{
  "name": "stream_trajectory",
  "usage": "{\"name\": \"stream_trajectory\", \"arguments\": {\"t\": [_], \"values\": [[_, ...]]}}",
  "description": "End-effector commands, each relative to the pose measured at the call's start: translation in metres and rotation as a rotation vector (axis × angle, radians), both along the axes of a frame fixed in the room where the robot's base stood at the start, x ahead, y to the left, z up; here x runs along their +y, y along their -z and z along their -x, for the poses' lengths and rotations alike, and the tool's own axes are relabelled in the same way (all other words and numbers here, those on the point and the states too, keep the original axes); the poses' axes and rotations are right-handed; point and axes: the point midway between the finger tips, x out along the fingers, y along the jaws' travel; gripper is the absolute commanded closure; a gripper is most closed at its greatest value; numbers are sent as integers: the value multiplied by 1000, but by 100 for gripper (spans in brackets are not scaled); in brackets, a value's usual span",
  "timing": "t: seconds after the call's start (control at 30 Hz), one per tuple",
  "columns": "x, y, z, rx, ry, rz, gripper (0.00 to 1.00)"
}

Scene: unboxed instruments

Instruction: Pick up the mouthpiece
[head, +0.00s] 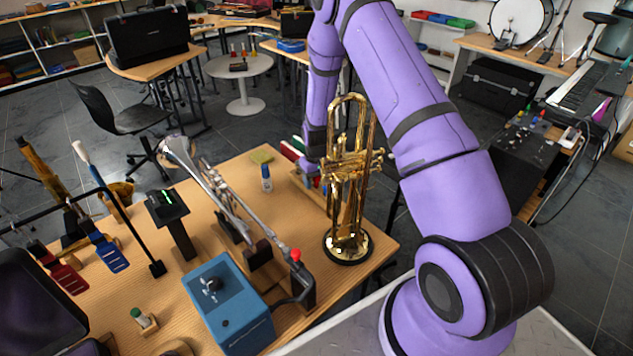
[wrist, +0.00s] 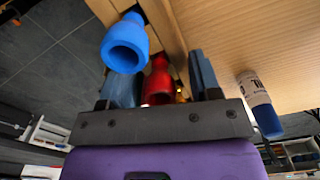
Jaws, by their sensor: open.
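In the wrist view a red mouthpiece (wrist: 158,82) lies between the two blue-grey fingers of my gripper (wrist: 163,74). The fingers stand apart on either side of it, and I cannot tell whether either touches it. A blue mouthpiece (wrist: 125,45) with a wide round cup is just left of it, outside the left finger. Both are at a wooden rack (wrist: 172,28). In the head view my gripper is at the table's far right edge, behind the gold trumpet, and its fingers are mostly hidden.
The upright gold trumpet (head: 347,180) stands close in front of my gripper. A small white-and-blue bottle (head: 266,178) stands to the left, also in the wrist view (wrist: 260,104). A silver horn (head: 212,180) and a blue box (head: 228,305) fill the table's middle. Bare wood lies beside the bottle.

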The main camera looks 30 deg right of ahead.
Motion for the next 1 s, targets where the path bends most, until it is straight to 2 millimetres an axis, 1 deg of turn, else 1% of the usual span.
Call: {"name": "stream_trajectory", "arguments": {"t": [0.03, 0.07, 0.1, 0.17, 0.2, 0.23, 0.27, 0.5, 0.63, 0.77, 1.0], "values": [[0, 0, 0, 0, 0, 0, 45], [0, 0, 0, 0, 0, 0, 52], [0, 0, 0, 0, 0, 0, 61], [0, 0, 0, 0, 0, 0, 75], [0, 0, 0, 0, 0, 0, 84], [0, 0, 0, 0, 0, 0, 91], [0, 0, 0, 0, 0, 0, 96], [0, -1, 0, 0, 0, 0, 96], [0, -8, 0, -1, 0, 0, 96], [0, -27, -1, -3, -1, 0, 96], [0, -71, -1, -3, 0, 0, 96]]}}
